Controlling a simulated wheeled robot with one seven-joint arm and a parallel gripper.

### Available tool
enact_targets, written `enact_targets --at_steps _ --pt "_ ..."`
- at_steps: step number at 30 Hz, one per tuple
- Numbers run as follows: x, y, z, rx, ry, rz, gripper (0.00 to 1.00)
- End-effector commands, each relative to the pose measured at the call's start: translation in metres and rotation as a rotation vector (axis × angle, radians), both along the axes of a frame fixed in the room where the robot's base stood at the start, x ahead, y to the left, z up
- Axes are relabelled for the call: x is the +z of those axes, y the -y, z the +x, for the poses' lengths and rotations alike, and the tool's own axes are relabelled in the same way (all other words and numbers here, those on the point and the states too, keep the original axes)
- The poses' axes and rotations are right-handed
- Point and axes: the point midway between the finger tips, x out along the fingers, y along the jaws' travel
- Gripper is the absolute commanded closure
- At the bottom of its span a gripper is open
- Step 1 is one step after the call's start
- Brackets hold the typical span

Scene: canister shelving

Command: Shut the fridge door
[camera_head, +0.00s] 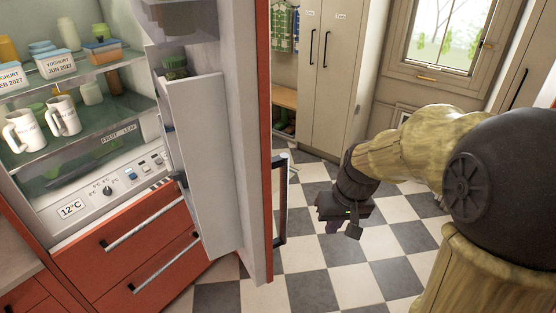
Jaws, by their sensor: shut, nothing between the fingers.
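The fridge door (202,170) stands wide open, its white inner side with shelves facing left and its red outer edge facing right. A dark handle (280,203) sticks out on its outer side. The open fridge (100,128) is at the left, with cups and yoghurt tubs on its glass shelves. My gripper (335,226) is to the right of the door, on its outer side, apart from the handle and pointing down over the floor. It is shut and empty. Its fingertips are small and partly hidden by the gripper body.
Red drawers (135,250) with metal bar handles are below the fridge compartment. Tall beige cupboards (334,75) and a window (443,35) are at the back. The checkered floor (345,281) is clear around the door and below my arm.

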Motion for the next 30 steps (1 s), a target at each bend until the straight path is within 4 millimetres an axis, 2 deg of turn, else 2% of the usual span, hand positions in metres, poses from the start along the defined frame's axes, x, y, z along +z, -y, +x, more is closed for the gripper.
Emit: enact_targets --at_steps 1,6,12,15,19,30 --pt "0.018 -0.003 0.017 0.028 0.001 0.035 1.0" --pt "0.076 -0.017 0.06 0.171 0.017 0.173 1.0" --pt "0.15 -0.026 0.092 0.37 0.086 0.343 1.0" --pt "0.175 -0.027 0.098 0.441 0.12 0.395 1.0" --pt "0.187 -0.028 0.1 0.482 0.138 0.422 1.0" --pt "0.185 -0.03 0.1 0.483 0.136 0.422 1.0"
